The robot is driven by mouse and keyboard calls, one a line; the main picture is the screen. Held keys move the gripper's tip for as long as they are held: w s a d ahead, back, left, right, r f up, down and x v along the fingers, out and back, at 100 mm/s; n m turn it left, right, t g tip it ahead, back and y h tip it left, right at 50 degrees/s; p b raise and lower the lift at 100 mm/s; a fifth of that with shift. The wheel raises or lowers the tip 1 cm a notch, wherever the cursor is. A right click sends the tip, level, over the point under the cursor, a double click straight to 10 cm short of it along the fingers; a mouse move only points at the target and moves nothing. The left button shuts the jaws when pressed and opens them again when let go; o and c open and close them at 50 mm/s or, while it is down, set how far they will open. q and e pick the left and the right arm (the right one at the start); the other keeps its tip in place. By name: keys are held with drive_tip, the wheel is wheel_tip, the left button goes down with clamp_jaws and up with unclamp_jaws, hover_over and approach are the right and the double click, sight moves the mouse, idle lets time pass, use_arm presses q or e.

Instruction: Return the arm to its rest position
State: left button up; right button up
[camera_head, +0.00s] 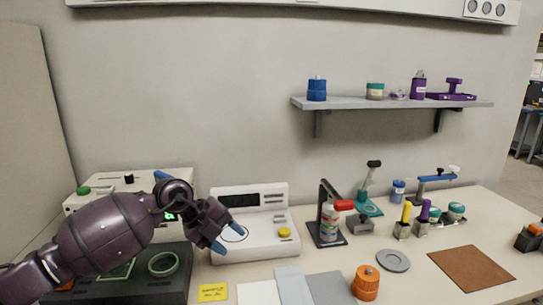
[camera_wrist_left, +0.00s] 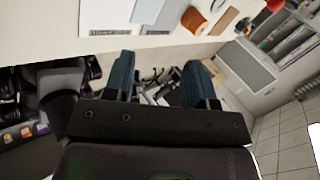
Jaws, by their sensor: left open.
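My left arm comes in from the left in the head view. Its purple links and dark wrist cross in front of the machines at the left of the bench. My left gripper (camera_head: 228,238) is open, with its blue fingertips apart, in front of the white device with a dark display (camera_head: 262,244). In the left wrist view the two blue fingers of the gripper (camera_wrist_left: 158,82) stand wide apart with nothing between them. The bench's edge and floor show beyond them. My right gripper is not in view.
A cream machine (camera_head: 85,215) with a green knob and a black tray (camera_head: 150,290) are partly behind my arm. An orange container (camera_head: 366,283), grey disc (camera_head: 393,260) and brown mat (camera_head: 470,268) lie to the right. A shelf (camera_head: 350,103) hangs on the wall.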

use_arm(q)
drive_tip(key=s+d+r+n+t+h, duration=0.1)
drive_tip(key=s+d+n+t+h, duration=0.3)
drive_tip(key=s+d+h, duration=0.35)
drive_tip(key=s+a+f+n+t+y, duration=0.55)
drive_tip(key=a+n+y, duration=0.25)
drive_tip(key=a+n, duration=0.35)
drive_tip(key=s+a+f+n+t+y, duration=0.45)
drive_tip(key=a+f+n+y, duration=0.25)
drive_tip(key=a+n+y, duration=0.4)
drive_tip(key=s+a+f+n+g+h, duration=0.1)
drive_tip(key=s+f+g, duration=0.3)
drive_tip(key=s, duration=0.5)
drive_tip(key=s+a+f+n+g+h, duration=0.1)
drive_tip(key=s+f+n+g, duration=0.1)
drive_tip(key=s+g, duration=0.5)
drive_tip(key=s+a+f+n+g+h, duration=0.1)
drive_tip(key=s+f+g, duration=0.2)
drive_tip(key=s, duration=0.8)
drive_tip(key=w+f+t, duration=0.8)
drive_tip(key=w+t, duration=0.1)
drive_tip(key=shift+w+d+m+h, duration=0.2)
drive_tip(key=shift+d+m+h, duration=0.15)
drive_tip(key=shift+m, duration=0.1)
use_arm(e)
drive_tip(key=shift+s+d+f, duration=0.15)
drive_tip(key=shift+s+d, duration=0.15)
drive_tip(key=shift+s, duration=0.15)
